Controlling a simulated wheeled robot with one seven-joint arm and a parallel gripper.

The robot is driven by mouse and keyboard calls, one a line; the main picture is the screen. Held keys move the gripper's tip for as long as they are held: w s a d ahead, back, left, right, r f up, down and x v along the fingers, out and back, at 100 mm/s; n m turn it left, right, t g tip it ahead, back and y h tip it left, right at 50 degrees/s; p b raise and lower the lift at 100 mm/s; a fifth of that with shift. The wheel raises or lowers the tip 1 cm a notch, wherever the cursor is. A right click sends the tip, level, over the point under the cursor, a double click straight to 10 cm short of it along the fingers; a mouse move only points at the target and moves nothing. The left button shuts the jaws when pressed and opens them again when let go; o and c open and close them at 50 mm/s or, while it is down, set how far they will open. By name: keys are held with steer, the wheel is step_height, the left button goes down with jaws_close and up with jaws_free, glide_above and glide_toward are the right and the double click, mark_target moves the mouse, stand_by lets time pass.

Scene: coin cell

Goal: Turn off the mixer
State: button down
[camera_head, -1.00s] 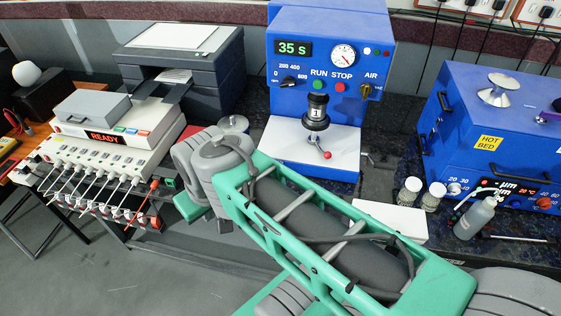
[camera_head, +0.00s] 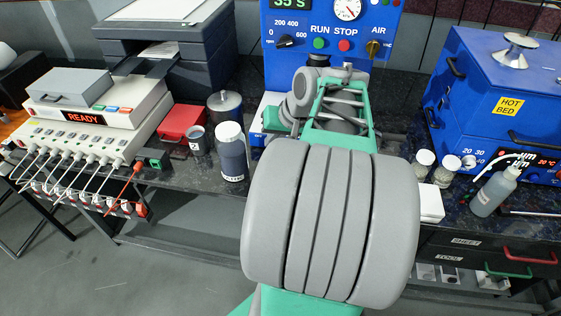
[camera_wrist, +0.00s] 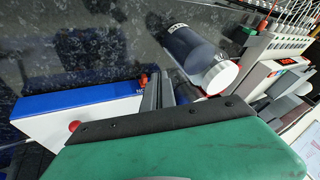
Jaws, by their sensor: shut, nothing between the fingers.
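The mixer is the blue machine (camera_head: 274,62) at the top middle of the head view. Its display shows 35 S, cut off by the top edge. Its front has a dial, a green RUN button (camera_head: 318,43), a red STOP button (camera_head: 344,45) and an rpm knob (camera_head: 284,41). My arm stands in front of its lower half and hides the mixing head. In the wrist view my gripper (camera_wrist: 158,90) is shut and empty, beside the mixer's white base (camera_wrist: 60,128) with a red knob (camera_wrist: 73,126).
Two small vials (camera_head: 424,162) and a wash bottle (camera_head: 494,192) stand right, before the blue hot bed (camera_head: 500,80). A printer-like machine (camera_head: 150,45) is back left.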

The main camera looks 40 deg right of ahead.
steer(key=s+d+f+m+t+b, duration=0.1)
steer(key=s+d, duration=0.3)
steer(key=d, duration=0.5)
steer(key=shift+s+d+f+m+h+b, duration=0.2)
steer(key=shift+f+m+h+b, duration=0.1)
steer(key=shift+f+m, duration=0.5)
steer(key=shift+f, duration=0.15)
steer(key=b+x, duration=0.1)
steer(key=x, duration=0.9)
steer(key=shift+w+a+f, duration=0.1)
steer(key=shift+w, duration=0.15)
steer(key=shift+w+a+r, duration=0.25)
steer(key=shift+w+a, duration=0.7)
steer(key=shift+w, duration=0.2)
steer(key=shift+w+a, duration=0.25)
steer(key=shift+w, duration=0.1)
